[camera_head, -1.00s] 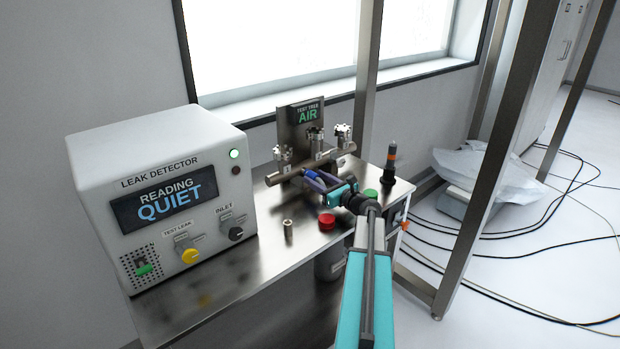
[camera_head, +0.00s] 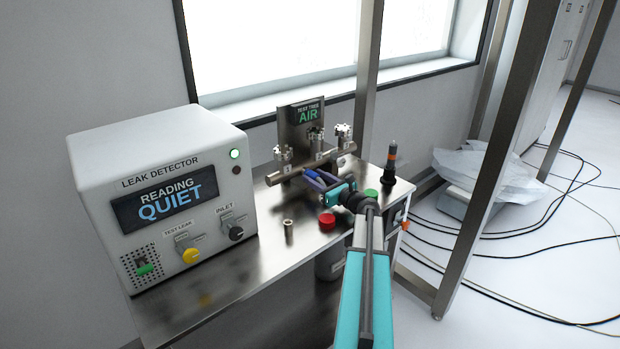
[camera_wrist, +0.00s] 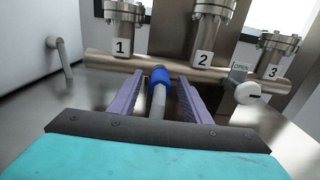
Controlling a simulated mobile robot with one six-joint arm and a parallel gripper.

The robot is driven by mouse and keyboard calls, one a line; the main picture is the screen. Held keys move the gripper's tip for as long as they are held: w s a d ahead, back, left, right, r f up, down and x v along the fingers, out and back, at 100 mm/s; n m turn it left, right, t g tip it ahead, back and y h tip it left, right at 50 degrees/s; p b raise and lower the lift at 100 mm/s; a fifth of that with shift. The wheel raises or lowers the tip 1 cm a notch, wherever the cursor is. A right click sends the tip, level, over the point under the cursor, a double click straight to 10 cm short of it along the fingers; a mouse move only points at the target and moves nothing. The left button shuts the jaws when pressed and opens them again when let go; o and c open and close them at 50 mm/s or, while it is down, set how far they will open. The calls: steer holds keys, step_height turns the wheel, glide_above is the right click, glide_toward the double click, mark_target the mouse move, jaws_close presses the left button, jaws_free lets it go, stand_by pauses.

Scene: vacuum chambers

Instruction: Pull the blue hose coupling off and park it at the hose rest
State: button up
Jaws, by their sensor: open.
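The blue hose coupling (camera_wrist: 160,75) is a round collar at the end of a grey hose (camera_wrist: 157,102) in the wrist view. Its far end is at the horizontal manifold pipe (camera_wrist: 105,61), between the posts labelled 1 and 2. It also shows as a small blue spot in the head view (camera_head: 311,174). My gripper (camera_wrist: 160,80) is open, with one purple finger on each side of the coupling and gaps visible between. In the head view my gripper (camera_head: 316,180) reaches the front of the test tree. I cannot identify the hose rest.
A white leak detector (camera_head: 165,190) reading QUIET stands at left. A valve handle marked OPEN (camera_wrist: 247,92) is close to my right finger. Red (camera_head: 327,221) and green (camera_head: 371,193) knobs and a dark post (camera_head: 390,163) are near my arm. The front bench has bare room.

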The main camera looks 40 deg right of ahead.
mark_target(317, 178)
stand_by(0.6)
jaws_close()
steer(key=shift+s, duration=0.25)
steer(key=shift+s+a, duration=0.1)
steer(key=shift+s, duration=0.45)
steer(key=shift+s+a, duration=0.15)
steer(key=shift+s, duration=2.1)
